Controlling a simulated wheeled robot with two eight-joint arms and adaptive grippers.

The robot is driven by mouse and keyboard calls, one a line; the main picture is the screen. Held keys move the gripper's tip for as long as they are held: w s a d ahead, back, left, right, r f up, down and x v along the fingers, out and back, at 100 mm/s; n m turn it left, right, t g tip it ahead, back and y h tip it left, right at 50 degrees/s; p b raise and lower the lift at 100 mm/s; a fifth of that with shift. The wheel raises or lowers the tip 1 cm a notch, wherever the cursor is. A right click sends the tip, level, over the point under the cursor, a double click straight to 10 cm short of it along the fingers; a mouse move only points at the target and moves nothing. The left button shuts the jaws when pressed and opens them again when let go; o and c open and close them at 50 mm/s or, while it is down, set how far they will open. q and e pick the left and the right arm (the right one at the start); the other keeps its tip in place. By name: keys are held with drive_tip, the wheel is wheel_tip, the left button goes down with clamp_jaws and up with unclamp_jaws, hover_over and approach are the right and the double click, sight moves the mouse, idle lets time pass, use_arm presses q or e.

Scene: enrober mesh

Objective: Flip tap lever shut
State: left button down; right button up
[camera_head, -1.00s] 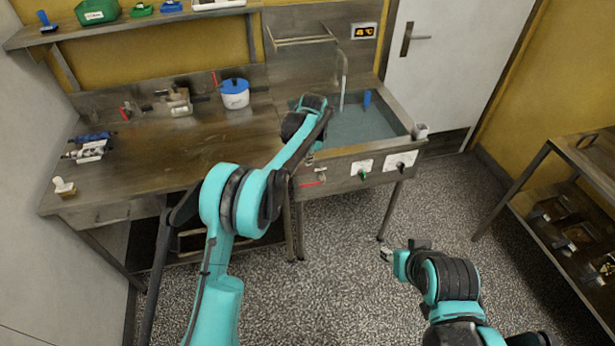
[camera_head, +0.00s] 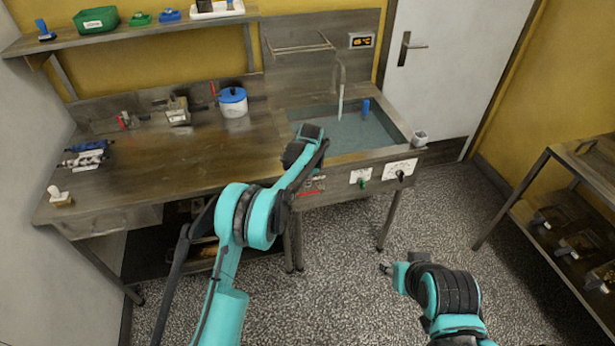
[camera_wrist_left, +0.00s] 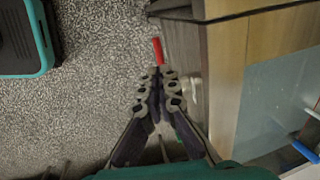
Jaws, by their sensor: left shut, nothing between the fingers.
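A red lever (camera_head: 314,181) sits low on the front of the steel sink unit (camera_head: 345,172), left of the white labels. It also shows in the left wrist view (camera_wrist_left: 158,50), just beyond my fingertips. My left gripper (camera_wrist_left: 157,74) is shut and empty, beside the front of the sink unit. The tips look very close to the lever; I cannot tell whether they touch. In the head view my left wrist (camera_head: 310,140) hides most of that gripper. My right gripper (camera_head: 386,268) is over the floor, away from the sink; its jaws are too small to read.
The basin (camera_head: 355,132) holds water under a bent spout (camera_head: 341,72). Green (camera_head: 363,183) and black (camera_head: 401,175) knobs sit on the sink front. A white pot with a blue lid (camera_head: 233,101) stands on the bench. A rack (camera_head: 545,170) stands right; floor between is clear.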

use_arm(q)
drive_tip(key=f, duration=0.1)
drive_tip(key=f+b, duration=0.1)
drive_tip(key=f, duration=0.1)
drive_tip(key=w+f, duration=0.1)
drive_tip(key=f, duration=0.1)
drive_tip(key=shift+a+f, duration=0.15)
drive_tip(key=shift+f, duration=0.1)
